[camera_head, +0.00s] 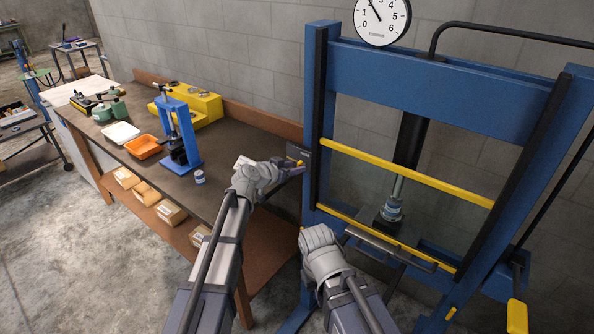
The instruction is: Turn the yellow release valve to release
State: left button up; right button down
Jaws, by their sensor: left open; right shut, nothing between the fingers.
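A small yellow piece (299,163), which looks like the release valve, shows at a dark plate on the left post of the blue press (425,85). My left gripper (292,167) is open with its fingertips at this yellow piece. I cannot tell whether they touch it or sit around it, as the wrist and fingers partly hide it. My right gripper (318,234) is shut and empty, low in front of the press, left of its lower yellow bar. Its fingertips are mostly hidden by its own wrist.
A workbench (225,150) on the left carries a blue arbor press (178,130), an orange tray (147,147), a white tray (120,133) and a small can (199,177). A yellow guard bar (410,174) crosses the press. A yellow-gripped handle (517,316) hangs at the lower right. A gauge (381,20) tops the press.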

pick_arm(q)
jog(key=shift+x, duration=1)
grip_shut()
